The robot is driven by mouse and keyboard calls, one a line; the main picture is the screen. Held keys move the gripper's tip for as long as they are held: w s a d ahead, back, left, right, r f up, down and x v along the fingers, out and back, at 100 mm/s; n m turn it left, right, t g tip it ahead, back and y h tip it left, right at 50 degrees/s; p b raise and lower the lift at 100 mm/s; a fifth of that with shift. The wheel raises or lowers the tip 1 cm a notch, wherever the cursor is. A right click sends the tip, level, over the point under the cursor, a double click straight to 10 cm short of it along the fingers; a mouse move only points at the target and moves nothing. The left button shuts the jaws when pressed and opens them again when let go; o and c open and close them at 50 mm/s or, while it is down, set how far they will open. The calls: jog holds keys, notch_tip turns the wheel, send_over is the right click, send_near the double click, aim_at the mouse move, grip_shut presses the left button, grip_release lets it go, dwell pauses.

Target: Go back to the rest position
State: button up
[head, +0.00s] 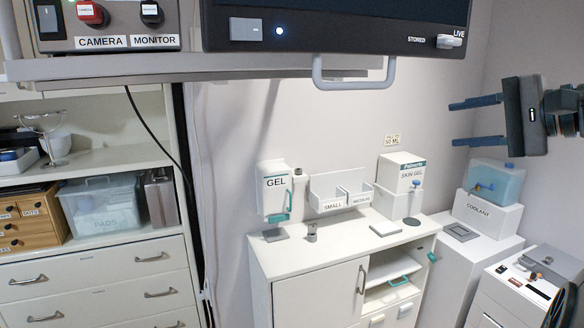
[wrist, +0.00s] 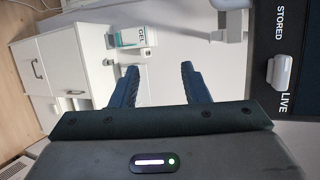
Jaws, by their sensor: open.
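My gripper (head: 453,124) is at the upper right of the head view, with its two dark blue fingers pointing left. The fingers are apart and nothing is between them. In the wrist view my gripper (wrist: 159,70) also shows open and empty, with pale wall behind the fingers. In the head view it is held in the air, above and in front of the white cabinet with the coolant tank (head: 494,182). It touches nothing that I can see.
A monitor (head: 340,25) with a handle (head: 354,84) hangs at the top; its edge (wrist: 285,50) is close on the right in the wrist view. A white cabinet (head: 320,255) carries a gel dispenser (head: 274,190) above it and a skin gel box (head: 402,172). Shelves stand left.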

jog(key=a+f+n+g+h, duration=0.1)
jog(key=a+f+g+h, duration=0.15)
jog(key=a+f, duration=0.6)
jog(key=s+a+f+n+g+h, duration=0.1)
jog(key=s+a+f+n+h, duration=0.1)
jog(key=f, duration=0.7)
jog(key=s+a+f+n+g+h, duration=0.2)
jog(key=s+f+n, duration=0.3)
jog(key=s+f, duration=0.2)
jog(key=s+a+f+n+g+h, duration=0.2)
jog(key=s+f, duration=0.3)
jog(key=f, duration=0.6)
jog(key=shift+s+n+h, duration=0.25)
jog(key=shift+n+h, duration=0.2)
jog(key=shift+n, duration=0.35)
